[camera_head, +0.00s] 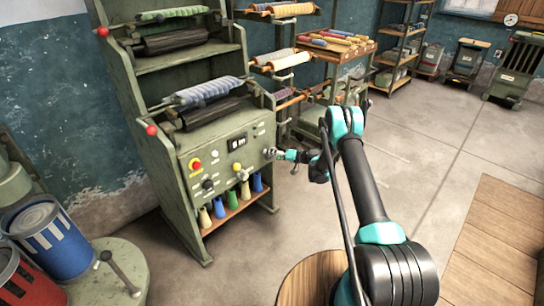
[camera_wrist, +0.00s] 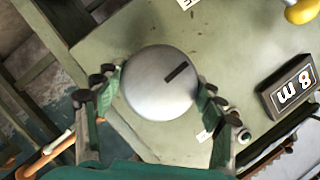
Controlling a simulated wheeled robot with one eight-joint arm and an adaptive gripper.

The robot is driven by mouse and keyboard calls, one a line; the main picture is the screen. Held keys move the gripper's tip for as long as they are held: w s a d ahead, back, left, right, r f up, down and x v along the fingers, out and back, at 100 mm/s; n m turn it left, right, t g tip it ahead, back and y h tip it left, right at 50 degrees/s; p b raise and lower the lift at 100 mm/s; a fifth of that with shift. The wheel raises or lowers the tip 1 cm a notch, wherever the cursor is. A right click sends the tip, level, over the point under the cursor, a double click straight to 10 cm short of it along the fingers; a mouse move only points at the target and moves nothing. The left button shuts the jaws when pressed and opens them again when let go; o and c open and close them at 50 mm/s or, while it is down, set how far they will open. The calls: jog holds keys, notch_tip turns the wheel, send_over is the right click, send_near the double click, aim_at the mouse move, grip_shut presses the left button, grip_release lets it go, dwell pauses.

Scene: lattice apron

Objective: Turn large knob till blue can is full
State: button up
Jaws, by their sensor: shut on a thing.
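The large knob (camera_wrist: 160,84) is a round silver-grey dial with a dark slot mark toward its upper right in the wrist view. My gripper (camera_wrist: 163,92) is shut on its rim, one finger on each side. In the head view my gripper (camera_head: 279,154) meets the panel's right edge, where the knob (camera_head: 269,153) shows small. The blue can (camera_head: 45,241), blue and white striped with a grey top, stands at the lower left on a round green base. Its fill level cannot be seen.
The green machine panel (camera_head: 217,165) carries a red button (camera_head: 195,164), a yellow knob (camera_head: 237,167) and a dark display (camera_wrist: 292,87) with light characters. Several coloured cones stand on the shelf below. A red can (camera_head: 17,282) is beside the blue can.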

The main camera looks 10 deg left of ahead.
jog(key=shift+m, duration=0.4)
dwell(0.3)
jog(key=o, duration=1.2)
jog(key=shift+c, duration=0.2)
jog(key=v, duration=1.2)
jog(key=shift+f, duration=0.15)
jog(key=shift+w+d, duration=0.15)
